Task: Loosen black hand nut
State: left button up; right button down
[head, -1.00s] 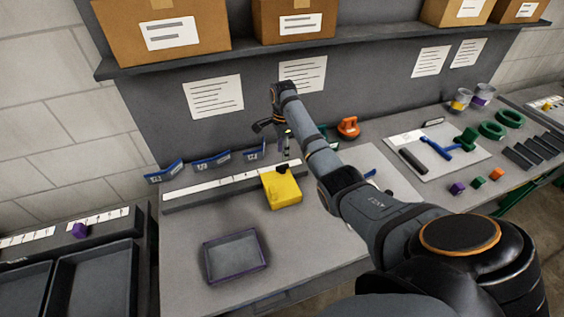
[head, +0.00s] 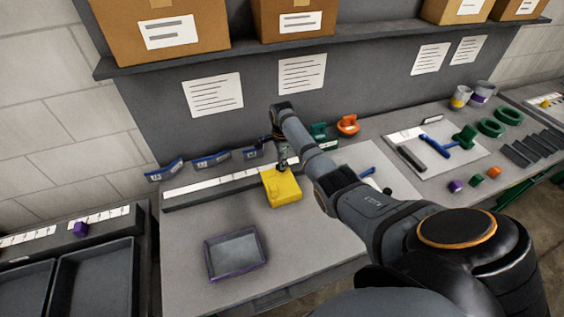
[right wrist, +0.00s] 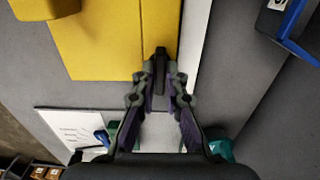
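The black hand nut (right wrist: 160,66) sits on top of a yellow block (head: 284,189) on the workbench. In the right wrist view the yellow block (right wrist: 104,38) fills the upper left. My right gripper (right wrist: 161,78) has its two fingertips on either side of the nut, very close to it. I cannot tell whether they press on it. In the head view my right gripper (head: 282,165) is right above the block and largely hides the nut. My left gripper is not in view.
A shallow tray (head: 236,255) with a purple rim lies in front of the block. A long grey strip with white labels (head: 215,185) runs behind it. Small blue-fronted bins (head: 211,160) stand at the back left. Orange (head: 347,125) and green items stand to the right.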

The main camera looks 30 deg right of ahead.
jog(key=shift+r, duration=0.1)
dwell(0.3)
jog(key=n+p, duration=0.2)
jog(key=n, duration=0.1)
jog(key=shift+r, duration=0.1)
jog(key=n+p, duration=0.2)
jog(key=n, duration=0.3)
jog(key=shift+n, duration=0.3)
jog(key=n, duration=0.4)
jog(key=shift+p, duration=0.4)
jog(key=n, duration=0.5)
jog(key=c, duration=1.4)
grip_release()
jog(key=shift+f, duration=0.2)
